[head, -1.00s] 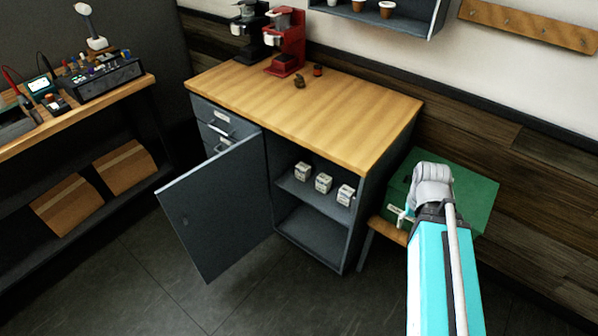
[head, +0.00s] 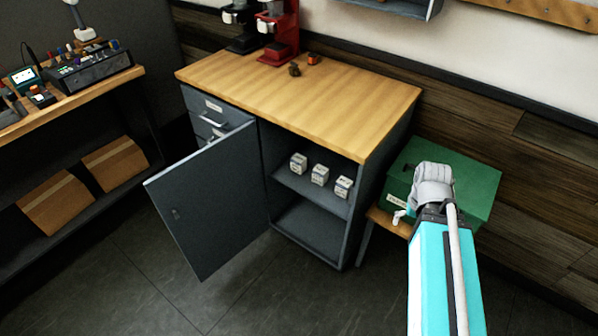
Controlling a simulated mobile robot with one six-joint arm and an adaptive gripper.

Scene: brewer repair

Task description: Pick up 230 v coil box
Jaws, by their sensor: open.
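Three small white boxes stand in a row on the upper shelf of the open grey cabinet (head: 262,165): a left box (head: 298,163), a middle box (head: 319,175) and a right box (head: 343,187). Their labels are too small to read, so I cannot tell which is the 230 v coil box. My gripper (head: 400,216) shows only as a small pale part past my arm's wrist, in front of the green case. It is open, right of the cabinet and apart from the boxes. The rest of it is hidden behind the wrist.
The cabinet door (head: 212,205) stands open to the left. The lower shelf is empty. A green case (head: 470,185) sits on a low wooden bench (head: 385,222) at right. Red (head: 280,35) and black (head: 240,30) machines stand on the wooden top. The floor in front is clear.

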